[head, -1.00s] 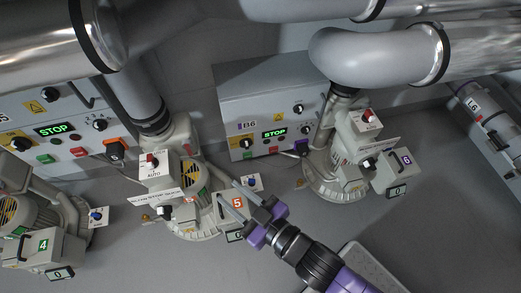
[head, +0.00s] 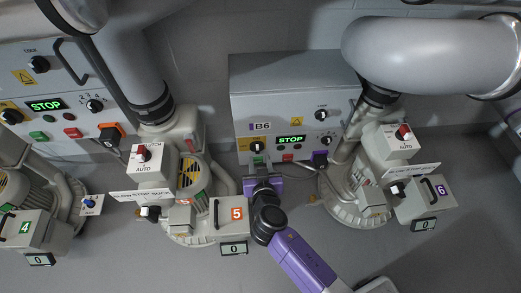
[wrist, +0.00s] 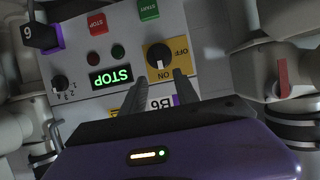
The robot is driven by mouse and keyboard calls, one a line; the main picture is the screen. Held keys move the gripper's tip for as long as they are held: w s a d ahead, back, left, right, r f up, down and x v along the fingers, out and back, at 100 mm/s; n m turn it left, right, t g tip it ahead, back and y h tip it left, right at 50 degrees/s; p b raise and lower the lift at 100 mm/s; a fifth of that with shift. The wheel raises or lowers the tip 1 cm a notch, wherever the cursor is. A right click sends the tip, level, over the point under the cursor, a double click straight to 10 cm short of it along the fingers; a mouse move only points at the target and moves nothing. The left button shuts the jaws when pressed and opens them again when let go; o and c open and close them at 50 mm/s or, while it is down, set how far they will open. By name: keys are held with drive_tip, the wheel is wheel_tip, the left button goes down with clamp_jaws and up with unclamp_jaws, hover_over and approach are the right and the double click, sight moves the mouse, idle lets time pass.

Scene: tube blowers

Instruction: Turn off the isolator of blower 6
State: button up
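The B6 control cabinet (head: 290,80) stands at the back, with its B6 label and a green STOP display. Its isolator is a black knob (wrist: 159,55) on a yellow ON/OFF plate, seen upside down in the wrist view; the knob's pale mark points toward ON. In the head view the isolator (head: 257,146) is at the panel's left, just beyond my gripper (head: 261,172). In the wrist view my gripper (wrist: 160,76) is open and empty, its two fingers apart and reaching toward the knob. I cannot tell whether they touch it.
Green START (wrist: 148,9) and red STOP (wrist: 97,23) buttons are near the knob. Blower 5's box (head: 228,216) and blower 6's box (head: 424,198) flank the arm.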

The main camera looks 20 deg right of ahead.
sight(258, 148)
drive_tip(key=b+x, duration=0.1)
drive_tip(key=x, duration=0.5)
drive_tip(key=shift+w+f, duration=0.15)
drive_tip(key=shift+w, duration=0.15)
drive_tip(key=shift+c, duration=0.5)
clamp_jaws()
